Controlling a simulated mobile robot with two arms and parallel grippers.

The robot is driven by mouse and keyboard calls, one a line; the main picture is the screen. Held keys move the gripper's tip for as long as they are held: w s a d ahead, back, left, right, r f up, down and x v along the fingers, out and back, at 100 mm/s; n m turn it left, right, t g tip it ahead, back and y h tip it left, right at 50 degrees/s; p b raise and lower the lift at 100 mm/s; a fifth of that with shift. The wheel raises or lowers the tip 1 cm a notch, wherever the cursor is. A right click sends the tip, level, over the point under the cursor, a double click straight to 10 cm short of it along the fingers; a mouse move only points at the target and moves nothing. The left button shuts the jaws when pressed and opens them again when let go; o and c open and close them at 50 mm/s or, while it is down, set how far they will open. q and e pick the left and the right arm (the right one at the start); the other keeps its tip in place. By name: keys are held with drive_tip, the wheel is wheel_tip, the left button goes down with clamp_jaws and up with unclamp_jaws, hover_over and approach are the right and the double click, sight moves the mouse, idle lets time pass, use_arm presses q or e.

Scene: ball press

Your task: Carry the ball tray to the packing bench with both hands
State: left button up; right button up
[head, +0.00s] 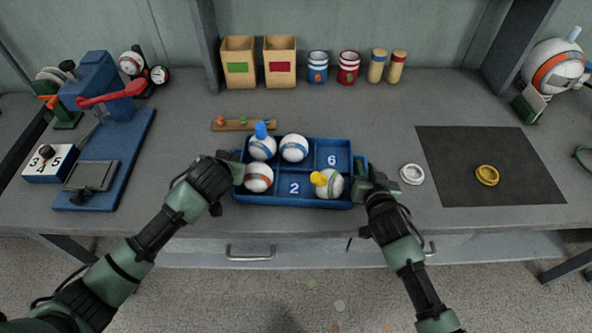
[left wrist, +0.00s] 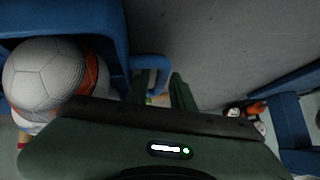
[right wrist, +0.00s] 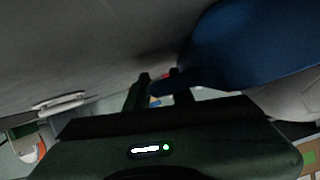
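The blue ball tray (head: 312,203) sits on the workbench, divided into compartments. Several white balls with coloured bands lie in it; one back-left ball (head: 262,147) has a blue plug on top, and the front-right ball (head: 329,184) has a yellow one. Whether either finger touches is unclear.
A blue press (head: 100,85) with a red lever stands at the left. Boxes (head: 239,62) and cups (head: 317,68) line the back. A small wooden rack (head: 244,124) lies behind the tray. A white ring (head: 412,174) and a dark mat (head: 490,150) lie to the right.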

use_arm(q)
clamp_jaws()
use_arm(e)
clamp_jaws()
idle(1.0)
use_arm(q)
drive_tip(key=shift+r, duration=0.1)
use_arm(e)
drive_tip(key=shift+r, duration=0.1)
